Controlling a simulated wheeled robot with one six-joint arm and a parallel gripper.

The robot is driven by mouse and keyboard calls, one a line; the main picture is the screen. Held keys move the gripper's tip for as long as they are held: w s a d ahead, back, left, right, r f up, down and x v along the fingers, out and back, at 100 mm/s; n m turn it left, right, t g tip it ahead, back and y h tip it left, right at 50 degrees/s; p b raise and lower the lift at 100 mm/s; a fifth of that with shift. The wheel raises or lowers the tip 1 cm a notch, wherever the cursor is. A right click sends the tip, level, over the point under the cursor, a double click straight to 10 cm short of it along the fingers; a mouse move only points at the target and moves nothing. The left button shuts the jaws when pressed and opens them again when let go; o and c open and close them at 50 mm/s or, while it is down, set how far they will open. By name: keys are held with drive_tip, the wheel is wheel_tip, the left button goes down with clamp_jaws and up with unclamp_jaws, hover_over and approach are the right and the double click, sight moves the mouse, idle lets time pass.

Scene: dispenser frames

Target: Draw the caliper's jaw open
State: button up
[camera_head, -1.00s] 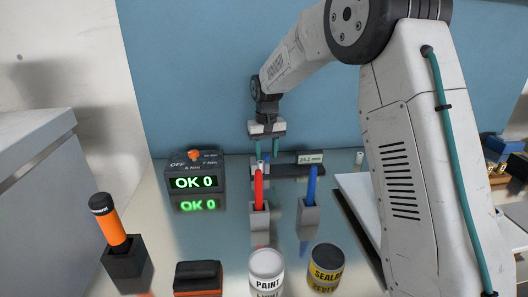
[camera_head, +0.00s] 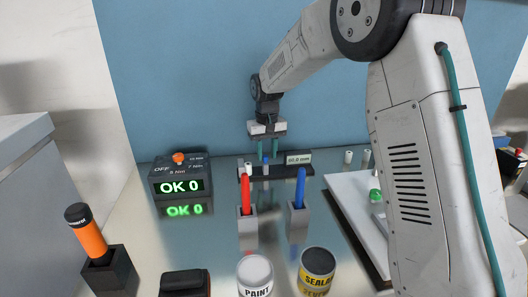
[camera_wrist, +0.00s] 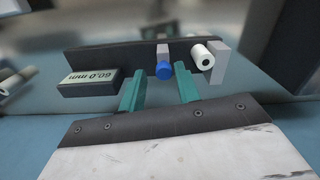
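The caliper (camera_head: 285,172) is a dark bar at the back of the bench, with a readout (camera_head: 299,158) showing 60.0 mm. In the wrist view the readout (camera_wrist: 88,82) is upside down. A grey sliding jaw (camera_wrist: 163,49) carries a blue knob (camera_wrist: 164,70). The grey fixed jaw (camera_wrist: 220,62) stands at the right there. A white cylinder (camera_wrist: 202,54) sits beside the fixed jaw, apart from the sliding jaw. My gripper (camera_head: 267,149) is over the caliper. In the wrist view its teal fingers (camera_wrist: 160,90) are spread, with gaps on both sides of the knob.
A dial box (camera_head: 180,178) reading OK 0 stands at left. Red (camera_head: 246,192) and blue (camera_head: 299,188) pens stand upright in holders in front. Paint (camera_head: 256,276) and sealant (camera_head: 317,270) cans, an orange-and-black tool (camera_head: 85,232) and a white board (camera_head: 352,215) lie nearer.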

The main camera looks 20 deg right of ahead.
sight(267, 156)
drive_tip(key=shift+r, duration=3.95)
drive_tip(key=shift+s, duration=0.1)
drive_tip(key=s+d+r, duration=0.2)
drive_tip(key=s+r, duration=0.2)
drive_tip(key=s, duration=0.7)
drive_tip(key=s+d+r, duration=0.1)
drive_tip(key=s+r, duration=0.4)
drive_tip(key=s, duration=0.6)
drive_tip(key=shift+t, duration=0.6)
drive_tip(key=s+f, duration=0.2)
drive_tip(key=s, duration=0.5)
drive_tip(key=s+d+f, duration=0.1)
drive_tip(key=s+f, duration=0.1)
drive_tip(key=s, duration=0.5)
drive_tip(key=s+d+f, duration=0.1)
drive_tip(key=s+f, duration=0.1)
drive_tip(key=s, duration=0.5)
drive_tip(key=shift+f, duration=0.1)
